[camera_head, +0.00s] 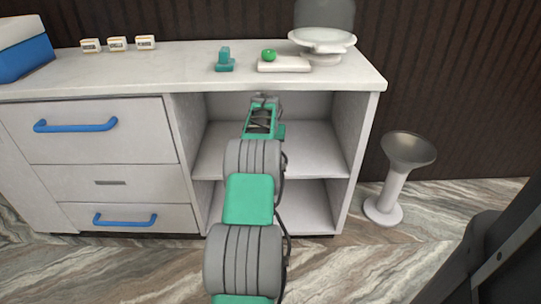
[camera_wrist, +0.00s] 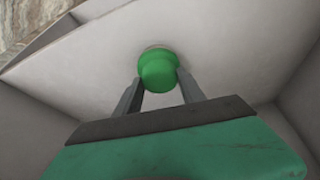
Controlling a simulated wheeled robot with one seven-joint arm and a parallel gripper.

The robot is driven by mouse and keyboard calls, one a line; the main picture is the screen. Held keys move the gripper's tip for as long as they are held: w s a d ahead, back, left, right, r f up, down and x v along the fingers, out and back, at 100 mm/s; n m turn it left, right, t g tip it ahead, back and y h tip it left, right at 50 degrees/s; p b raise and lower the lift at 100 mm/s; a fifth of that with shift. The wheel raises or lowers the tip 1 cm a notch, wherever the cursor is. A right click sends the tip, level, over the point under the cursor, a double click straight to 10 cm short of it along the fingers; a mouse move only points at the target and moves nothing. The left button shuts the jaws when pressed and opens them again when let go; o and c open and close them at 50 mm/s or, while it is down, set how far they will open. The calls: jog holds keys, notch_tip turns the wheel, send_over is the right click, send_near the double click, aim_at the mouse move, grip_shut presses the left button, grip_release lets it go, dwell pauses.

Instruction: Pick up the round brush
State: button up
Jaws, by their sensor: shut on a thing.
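A round green knob (camera_wrist: 158,70), which looks like the round brush's handle, sits between my fingertips in the wrist view. A thin pale rim shows just behind it; the bristles cannot be made out. My gripper (camera_wrist: 160,84) is shut on this green thing, one finger on each side. In the head view my gripper (camera_head: 264,100) is at the open shelf bay, just under the countertop. The brush cannot be made out in the head view. A white surface lies behind the knob in the wrist view; I cannot tell whether the brush touches it.
The white countertop (camera_head: 160,72) overhangs the bay. On it stand a teal object (camera_head: 225,61), a white block (camera_head: 284,66) with a green ball (camera_head: 268,55), a white dish (camera_head: 322,40), and small labelled blocks (camera_head: 117,44). A pedestal stool (camera_head: 398,178) stands right.

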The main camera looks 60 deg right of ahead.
grip_shut()
jog(key=shift+r, duration=0.1)
jog(key=shift+r+p, duration=0.25)
jog(key=shift+p, duration=0.15)
jog(key=shift+a, duration=0.1)
jog(key=s+a+p, duration=0.2)
jog(key=s+a, duration=0.1)
jog(key=a, duration=0.5)
jog(key=s+a+p, duration=0.1)
jog(key=s+a, duration=0.2)
jog(key=a, duration=0.5)
jog(key=shift+a+p, duration=0.4)
